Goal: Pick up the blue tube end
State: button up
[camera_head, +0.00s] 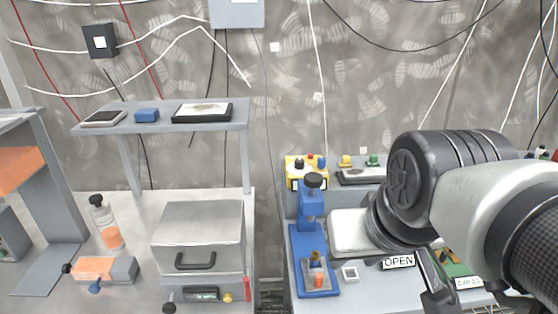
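A small blue piece (95,287) sticks out from the front of an orange and grey block (107,270) on the left bench. It may be the blue tube end, but I cannot tell for sure. My arm comes in from the right edge, far from that block. A dark part that looks like my gripper (436,285) shows low at right, by the OPEN label, partly hidden and cut by the lower frame edge. I cannot see both fingertips or whether it is open.
A grey box with a black handle (197,238) stands right of the block, and a bottle with orange contents (106,225) behind it. A shelf (165,125) holds a small blue box (147,115). A blue press (312,235) stands on the right bench. A gap separates the benches.

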aim_at(316, 255)
jog(key=k, duration=0.4)
jog(key=k+j+z, duration=0.1)
jog(key=j+z, duration=0.25)
jog(key=k+j+z, duration=0.1)
jog(key=z, duration=0.3)
jog(key=k+j+z, duration=0.4)
jog(key=i, duration=0.1)
